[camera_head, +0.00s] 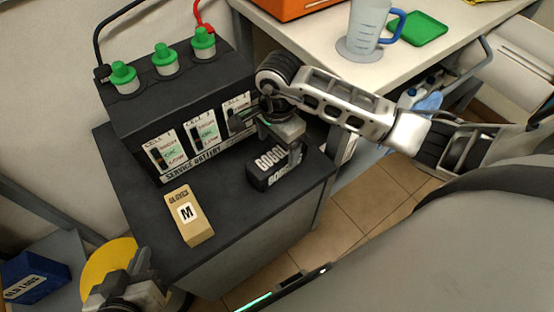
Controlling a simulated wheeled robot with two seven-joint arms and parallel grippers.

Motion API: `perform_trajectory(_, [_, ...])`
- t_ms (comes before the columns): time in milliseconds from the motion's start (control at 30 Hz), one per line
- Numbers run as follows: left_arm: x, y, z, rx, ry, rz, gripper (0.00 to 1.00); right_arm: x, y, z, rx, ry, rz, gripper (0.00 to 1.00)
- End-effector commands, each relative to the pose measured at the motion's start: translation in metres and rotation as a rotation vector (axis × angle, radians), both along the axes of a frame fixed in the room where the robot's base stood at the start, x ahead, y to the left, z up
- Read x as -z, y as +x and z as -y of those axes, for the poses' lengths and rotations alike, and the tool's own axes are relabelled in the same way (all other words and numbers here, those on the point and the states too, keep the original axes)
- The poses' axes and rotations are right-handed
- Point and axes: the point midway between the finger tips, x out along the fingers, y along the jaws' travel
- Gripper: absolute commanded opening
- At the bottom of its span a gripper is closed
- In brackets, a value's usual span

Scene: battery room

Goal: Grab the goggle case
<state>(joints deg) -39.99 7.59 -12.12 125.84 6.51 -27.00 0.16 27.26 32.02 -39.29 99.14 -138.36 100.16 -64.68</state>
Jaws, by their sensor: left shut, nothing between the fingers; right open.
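The goggle case (268,175) is a small black box with white lettering that reads in part "GOGGL". It stands on the dark cabinet top near its right edge. My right gripper (283,143) is open, pointing down right over the case, and hides part of its top. I cannot tell whether the fingers touch the case or are beside it. My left gripper (138,265) is low at the bottom left, in front of the cabinet, shut and empty, away from the case.
A black service battery (180,90) with green caps stands behind the case. A tan gloves box (188,215) lies to the left on the cabinet top (235,215). A white table (320,40) with a jug (366,25) is behind. A blue box (35,278) is at lower left.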

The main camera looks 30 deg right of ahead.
Motion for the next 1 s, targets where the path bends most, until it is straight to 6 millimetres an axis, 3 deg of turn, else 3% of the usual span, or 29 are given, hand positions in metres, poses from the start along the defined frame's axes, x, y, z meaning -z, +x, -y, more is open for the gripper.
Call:
perform_trajectory(267, [0.000,0.000,0.000,0.000,0.001,0.001,0.00,0.022,-0.001,-0.001,0.001,0.002,-0.003,0.82])
perform_trajectory(500, [0.001,0.000,0.000,0.000,0.000,0.002,0.00,0.058,-0.001,-0.002,0.001,0.003,-0.003,0.82])
perform_trajectory(800, [0.000,0.000,0.000,0.000,0.001,0.004,0.00,0.064,0.000,-0.001,0.000,0.001,0.002,0.82])
perform_trajectory(833, [0.000,0.000,0.000,0.000,0.001,0.004,0.00,0.064,0.000,-0.001,0.000,0.001,0.001,0.79])
perform_trajectory(1000, [0.000,0.000,0.000,0.001,0.000,0.004,0.00,0.063,0.000,-0.001,0.000,0.001,0.001,0.32])
